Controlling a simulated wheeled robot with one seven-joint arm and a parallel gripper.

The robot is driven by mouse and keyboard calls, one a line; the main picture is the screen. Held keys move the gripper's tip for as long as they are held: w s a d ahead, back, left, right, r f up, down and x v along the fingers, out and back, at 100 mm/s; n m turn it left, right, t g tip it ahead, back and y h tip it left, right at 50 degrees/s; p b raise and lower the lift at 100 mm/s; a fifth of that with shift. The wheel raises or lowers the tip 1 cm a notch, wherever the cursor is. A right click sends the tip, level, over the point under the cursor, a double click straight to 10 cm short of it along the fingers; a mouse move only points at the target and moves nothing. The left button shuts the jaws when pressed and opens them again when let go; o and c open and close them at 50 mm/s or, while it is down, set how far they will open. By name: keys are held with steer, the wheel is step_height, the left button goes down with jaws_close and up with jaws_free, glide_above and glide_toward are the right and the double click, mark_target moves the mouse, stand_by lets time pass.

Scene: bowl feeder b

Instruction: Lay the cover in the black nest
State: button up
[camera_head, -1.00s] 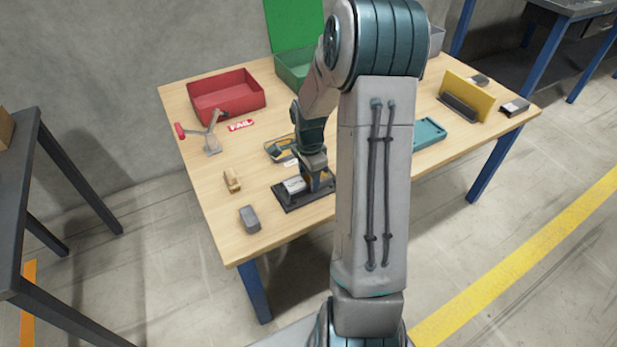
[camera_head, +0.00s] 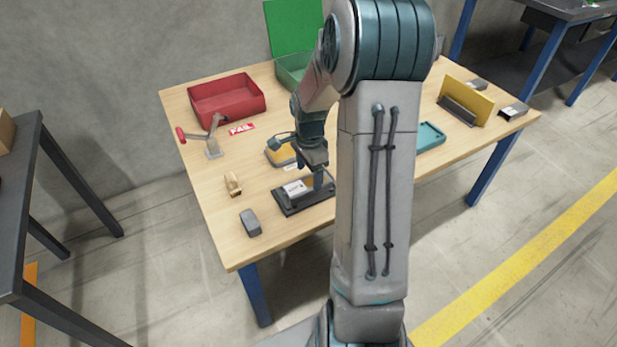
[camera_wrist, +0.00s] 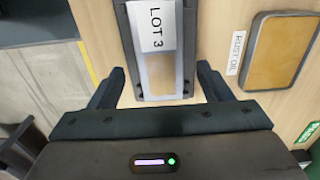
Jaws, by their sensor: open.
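The black nest (camera_head: 288,209) is a dark, flat fixture near the table's front edge. A pale piece (camera_head: 295,188) lies on it and looks like the cover, though I cannot be sure. In the wrist view, the pale piece (camera_wrist: 152,28) carries a white "LOT 3" label, with a tan area below it, framed by the nest's dark sides (camera_wrist: 123,30). My gripper (camera_head: 316,180) is over the nest's right part. In the wrist view my gripper (camera_wrist: 160,80) is open, its fingers apart on either side of the nest. Whether the piece sits fully flat is unclear.
A grey block (camera_head: 250,222) and a small tan piece (camera_head: 233,184) lie left of the nest. A yellow tray (camera_head: 281,154), labelled "RUST OIL", is behind it. A red bin (camera_head: 226,100), green bin (camera_head: 292,70), teal tray (camera_head: 430,136) and lever stand (camera_head: 213,147) stand farther off.

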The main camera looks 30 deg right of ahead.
mark_target(309, 183)
step_height(309, 183, up, 9)
steer(key=p, duration=0.1)
steer(key=s+a+r+n+t, duration=0.1)
steer(key=s+a+r+n, duration=0.2)
steer(key=s+a+n, duration=0.4)
steer(key=s+a+r+n, duration=0.3)
steer(key=s+a+n, duration=0.3)
steer(key=s+n, duration=0.4)
steer(key=shift+s+a+n+t, duration=0.3)
steer(key=shift+s+a+t, duration=0.1)
steer(key=shift+s, duration=0.45)
steer(key=shift+d, duration=0.1)
step_height(309, 183, up, 18)
steer(key=t+p, duration=0.1)
steer(key=p, duration=1.5)
steer(key=shift+a+r+p, duration=0.15)
steer(key=shift+a+p, duration=0.05)
steer(key=shift+p, duration=0.15)
